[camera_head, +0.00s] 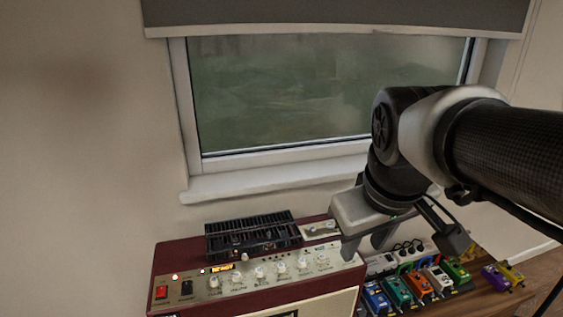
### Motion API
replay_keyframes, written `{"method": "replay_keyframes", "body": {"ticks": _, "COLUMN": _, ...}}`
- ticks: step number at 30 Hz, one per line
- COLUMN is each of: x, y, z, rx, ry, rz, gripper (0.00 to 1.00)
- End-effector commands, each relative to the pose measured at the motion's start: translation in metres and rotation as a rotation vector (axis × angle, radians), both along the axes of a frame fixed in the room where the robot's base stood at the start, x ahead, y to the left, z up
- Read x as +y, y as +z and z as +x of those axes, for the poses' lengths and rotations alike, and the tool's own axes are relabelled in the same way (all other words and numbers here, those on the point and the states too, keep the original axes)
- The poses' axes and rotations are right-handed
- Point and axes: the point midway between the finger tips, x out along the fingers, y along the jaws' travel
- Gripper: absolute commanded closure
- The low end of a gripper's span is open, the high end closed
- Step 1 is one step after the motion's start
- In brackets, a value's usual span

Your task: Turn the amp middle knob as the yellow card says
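The maroon amp (180,255) stands below the window, with a row of several white knobs (281,267) on its pale front panel. The lettering under the knobs is too small to read, so I cannot tell which is the middle knob. A small yellow-orange patch with dark marks (222,268) sits at the panel's upper left; I cannot tell whether it is the card, and its text is unreadable. My gripper (367,246) points down near the amp's right end, right of the knobs. Its two fingers are apart with nothing visible between them.
A black slatted unit (253,234) and a pale flat piece (320,229) lie on the amp's top. A red switch (161,291) is at the panel's left end. Several coloured pedals (418,287) stand right of the amp, below my arm. The window sill (270,182) is behind.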

Motion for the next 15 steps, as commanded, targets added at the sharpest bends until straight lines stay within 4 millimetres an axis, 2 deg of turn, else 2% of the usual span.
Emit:
{"method": "replay_keyframes", "body": {"ticks": 6, "x": 0.019, "y": -0.009, "z": 0.065, "rx": 0.124, "ry": 0.323, "rz": -0.108, "gripper": 0.65}}
{"method": "replay_keyframes", "body": {"ticks": 8, "x": 0.034, "y": -0.012, "z": 0.083, "rx": 0.183, "ry": 0.512, "rz": -0.181, "gripper": 0.65}}
{"method": "replay_keyframes", "body": {"ticks": 15, "x": 0.096, "y": -0.045, "z": 0.15, "rx": 0.332, "ry": 1.283, "rz": -0.324, "gripper": 0.65}}
